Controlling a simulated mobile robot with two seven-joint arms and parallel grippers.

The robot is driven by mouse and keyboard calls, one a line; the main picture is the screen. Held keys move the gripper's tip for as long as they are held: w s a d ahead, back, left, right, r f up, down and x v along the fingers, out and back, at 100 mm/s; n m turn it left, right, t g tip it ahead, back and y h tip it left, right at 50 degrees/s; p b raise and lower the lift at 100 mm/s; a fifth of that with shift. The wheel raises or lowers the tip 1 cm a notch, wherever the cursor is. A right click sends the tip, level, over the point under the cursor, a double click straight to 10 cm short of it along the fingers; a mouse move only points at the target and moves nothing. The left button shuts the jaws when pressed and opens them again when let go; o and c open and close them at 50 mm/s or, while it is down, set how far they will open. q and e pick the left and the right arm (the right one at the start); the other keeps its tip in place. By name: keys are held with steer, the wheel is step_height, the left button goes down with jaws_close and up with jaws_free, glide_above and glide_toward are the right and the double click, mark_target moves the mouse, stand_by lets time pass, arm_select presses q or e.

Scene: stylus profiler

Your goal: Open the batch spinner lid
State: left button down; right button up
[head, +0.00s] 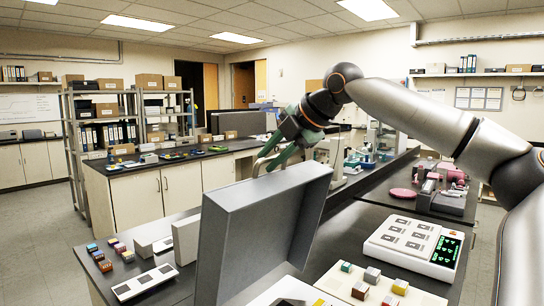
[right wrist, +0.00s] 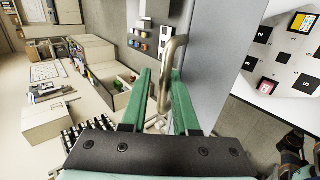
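The batch spinner's grey box-like lid (head: 262,228) stands raised and steeply tilted in the head view, its hollow side facing right. Its flat side shows edge-on in the right wrist view (right wrist: 215,60). A curved metal handle (right wrist: 167,72) sticks out from the lid's outer face. My right gripper (head: 274,155) is behind the lid's top edge. In the right wrist view its green fingers (right wrist: 163,88) stand apart on either side of the handle, with a gap visible. The spinner's pale deck (right wrist: 290,60) with numbered dark squares shows beyond the lid. My left gripper is out of view.
A white panel with a green display (head: 415,245) stands right of the lid. Small coloured blocks (head: 372,275) sit in front of it. More blocks (head: 104,262) and a white slotted strip (head: 145,282) lie left of the lid. Pink items (head: 440,178) lie farther right.

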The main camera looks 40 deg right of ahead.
steer(key=v, duration=1.2)
steer(key=shift+s+r, duration=0.2)
